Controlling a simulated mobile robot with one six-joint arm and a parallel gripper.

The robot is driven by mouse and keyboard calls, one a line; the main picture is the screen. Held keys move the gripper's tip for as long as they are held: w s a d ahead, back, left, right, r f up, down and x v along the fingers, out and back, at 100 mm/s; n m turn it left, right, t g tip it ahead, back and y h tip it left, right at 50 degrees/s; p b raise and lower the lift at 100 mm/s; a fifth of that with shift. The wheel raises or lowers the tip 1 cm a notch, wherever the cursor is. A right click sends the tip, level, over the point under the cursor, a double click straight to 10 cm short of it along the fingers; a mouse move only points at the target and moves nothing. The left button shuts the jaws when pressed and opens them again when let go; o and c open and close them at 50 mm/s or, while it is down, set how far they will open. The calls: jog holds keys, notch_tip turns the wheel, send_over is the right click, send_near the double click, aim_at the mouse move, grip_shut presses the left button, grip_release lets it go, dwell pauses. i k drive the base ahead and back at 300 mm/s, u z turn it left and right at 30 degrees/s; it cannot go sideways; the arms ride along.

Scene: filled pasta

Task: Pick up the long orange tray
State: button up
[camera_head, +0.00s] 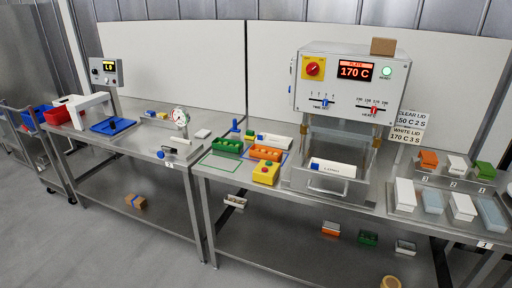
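A smaller orange block or tray (428,160) stands at the back of the rack at the far right. Another orange piece (331,228) lies on the lower shelf. My gripper is not in view.
The yellow box (265,173) has a red button. A sealing machine (350,84) reading 170 C stands to the right. Open floor (110,240) lies in front of the tables.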

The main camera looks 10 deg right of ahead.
aim_at(257, 150)
jog(key=u, duration=0.5)
jog(key=i, duration=0.85)
jog(key=u, duration=0.5)
jog(key=i, duration=0.7)
jog(key=u, duration=0.1)
